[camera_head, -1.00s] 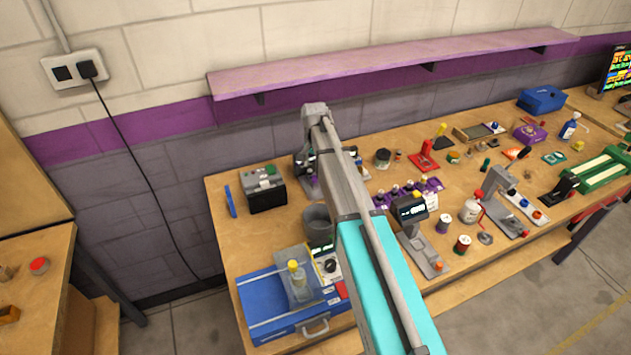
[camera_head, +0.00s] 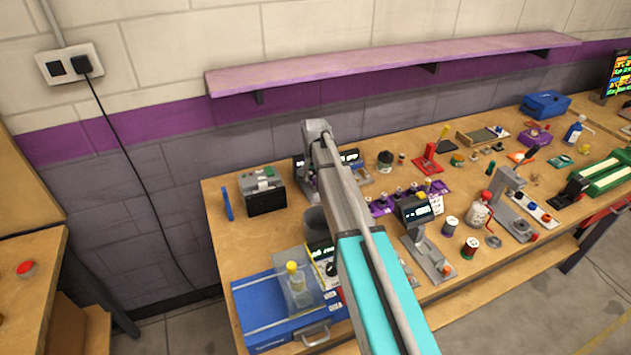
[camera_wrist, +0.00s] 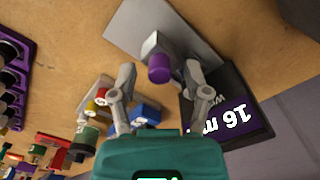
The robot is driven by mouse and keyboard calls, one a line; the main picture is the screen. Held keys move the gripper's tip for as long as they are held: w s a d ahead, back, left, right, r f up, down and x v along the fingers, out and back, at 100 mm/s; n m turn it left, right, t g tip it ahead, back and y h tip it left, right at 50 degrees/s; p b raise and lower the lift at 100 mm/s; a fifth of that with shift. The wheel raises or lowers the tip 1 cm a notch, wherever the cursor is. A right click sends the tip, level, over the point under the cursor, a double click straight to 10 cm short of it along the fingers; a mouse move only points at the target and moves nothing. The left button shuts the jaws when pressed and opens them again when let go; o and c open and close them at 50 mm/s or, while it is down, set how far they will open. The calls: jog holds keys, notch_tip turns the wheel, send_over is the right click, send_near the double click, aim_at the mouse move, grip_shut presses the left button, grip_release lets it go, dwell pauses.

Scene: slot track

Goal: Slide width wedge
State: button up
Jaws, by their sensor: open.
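A purple knob (camera_wrist: 159,68) on a small metal block (camera_wrist: 154,44) stands on a grey plate (camera_wrist: 190,32) in the wrist view. Beside it a dark display (camera_wrist: 228,112) shows "16 m" upside down, partly cut by my gripper. I take the knob and block to be the width wedge. My gripper (camera_wrist: 161,76) is open, one finger to each side of the knob, with a visible gap on both sides. In the head view my arm hides most of this station; part of a dark display (camera_head: 349,156) shows behind it.
Small coloured parts (camera_wrist: 95,110) lie left of my gripper. A shelf (camera_head: 380,62) runs along the wall.

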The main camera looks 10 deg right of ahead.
grip_shut()
dwell(0.3)
jog(key=shift+s+d, duration=0.15)
jog(key=shift+s, duration=0.55)
jog(key=shift+s+d, duration=0.15)
jog(key=shift+s, duration=0.55)
grip_release()
jog(key=shift+w, duration=0.15)
